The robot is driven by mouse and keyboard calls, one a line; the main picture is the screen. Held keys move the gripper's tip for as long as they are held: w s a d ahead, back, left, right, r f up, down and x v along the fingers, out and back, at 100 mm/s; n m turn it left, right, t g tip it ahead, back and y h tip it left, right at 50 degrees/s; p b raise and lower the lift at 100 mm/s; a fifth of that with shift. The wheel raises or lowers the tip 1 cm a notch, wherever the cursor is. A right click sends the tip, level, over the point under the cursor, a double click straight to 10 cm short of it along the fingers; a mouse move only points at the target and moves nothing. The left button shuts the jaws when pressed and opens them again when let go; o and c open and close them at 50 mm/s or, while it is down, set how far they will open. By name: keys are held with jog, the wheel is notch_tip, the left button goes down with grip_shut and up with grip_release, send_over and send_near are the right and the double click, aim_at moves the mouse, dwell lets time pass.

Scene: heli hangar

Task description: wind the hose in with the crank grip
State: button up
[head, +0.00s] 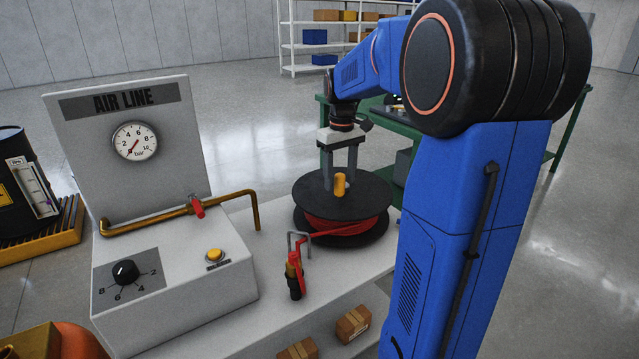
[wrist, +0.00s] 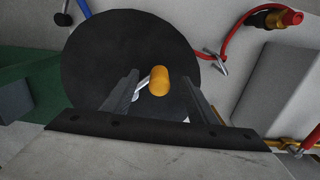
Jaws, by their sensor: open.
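The hose reel (head: 343,203) is a black drum with red hose wound on it, lying flat on the white bench top. An orange crank grip (head: 340,184) stands up from its top disc; it also shows in the wrist view (wrist: 159,80). My gripper (head: 340,180) points down over the reel with its fingers open, one on each side of the grip. In the wrist view the grip sits between the finger ends, with a gap on both sides. The red hose (head: 345,229) runs out through a metal guide (head: 298,241) to a nozzle (head: 294,274).
The air line panel (head: 130,150) with gauge, brass pipe and red valve handle stands left of the reel. A control box (head: 175,285) has a black dial and yellow button. Cardboard boxes (head: 353,323) sit below the bench top. A green table (head: 400,122) stands behind.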

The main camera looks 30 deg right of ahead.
jog(key=shift+r, duration=4.25)
jog(key=s+a+f+t, duration=0.2)
jog(key=s+a+f, duration=0.1)
jog(key=s+a, duration=1)
jog(key=s+a+f+t, duration=0.2)
jog(key=s+a+f, duration=0.3)
jog(key=s+f, duration=0.5)
jog(key=s, duration=0.3)
jog(key=shift+t, duration=0.4)
